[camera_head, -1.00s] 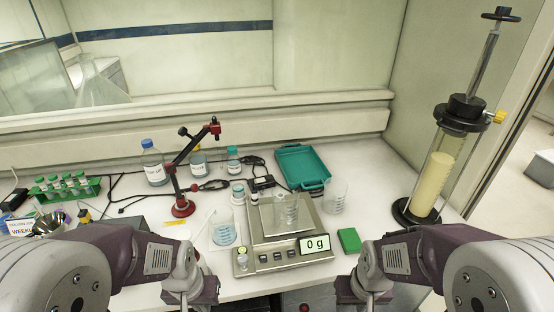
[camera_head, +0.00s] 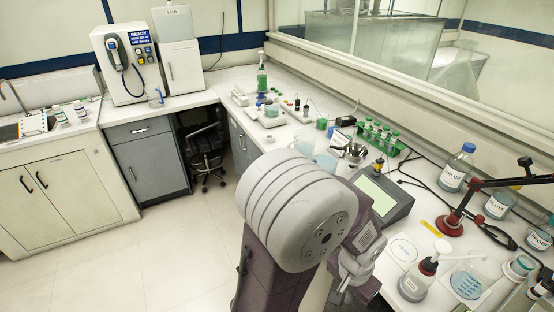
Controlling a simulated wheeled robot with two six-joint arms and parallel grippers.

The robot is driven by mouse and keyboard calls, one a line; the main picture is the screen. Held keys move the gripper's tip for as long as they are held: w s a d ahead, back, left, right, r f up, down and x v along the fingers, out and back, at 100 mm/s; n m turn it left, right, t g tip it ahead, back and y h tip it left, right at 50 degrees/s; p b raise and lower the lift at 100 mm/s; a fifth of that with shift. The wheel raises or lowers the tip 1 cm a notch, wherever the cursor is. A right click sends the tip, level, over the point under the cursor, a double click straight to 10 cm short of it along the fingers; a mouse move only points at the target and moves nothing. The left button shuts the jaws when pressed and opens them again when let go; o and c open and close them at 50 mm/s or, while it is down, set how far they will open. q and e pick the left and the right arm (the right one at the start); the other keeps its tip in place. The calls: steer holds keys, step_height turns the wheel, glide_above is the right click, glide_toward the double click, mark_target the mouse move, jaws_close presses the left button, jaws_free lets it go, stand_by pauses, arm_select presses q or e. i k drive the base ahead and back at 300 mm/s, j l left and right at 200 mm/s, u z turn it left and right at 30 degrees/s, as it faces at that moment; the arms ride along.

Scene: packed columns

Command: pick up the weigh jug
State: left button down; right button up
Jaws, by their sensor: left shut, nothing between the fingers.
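I cannot make out for certain which vessel is the weigh jug. A clear beaker with blue liquid (camera_head: 468,282) stands on the bench at lower right. My left gripper (camera_head: 345,290) is low in the picture, partly hidden by its own arm. It is shut and empty, left of the beaker and apart from it. My right gripper is out of view.
A grey device with a greenish screen (camera_head: 378,195) sits beside my left arm. A red-based stand (camera_head: 450,225) and a bottle (camera_head: 457,168) stand to its right. A green tube rack (camera_head: 380,138) is behind. The floor (camera_head: 150,245) at left is clear; a chair (camera_head: 203,150) stands under the counter.

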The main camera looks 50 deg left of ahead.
mark_target(300, 149)
steer(key=i+u, duration=0.1)
steer(key=u, duration=1.6)
steer(key=i+j+z, duration=1.2)
steer(key=j, duration=0.35)
steer(key=i+j+z, duration=0.25)
steer(key=j, duration=0.15)
steer(key=j+z, duration=0.25)
steer(key=j, duration=0.15)
steer(key=i+j+z, duration=0.2)
steer(key=j, duration=0.3)
steer(key=k+l, duration=0.05)
steer(key=k, duration=0.05)
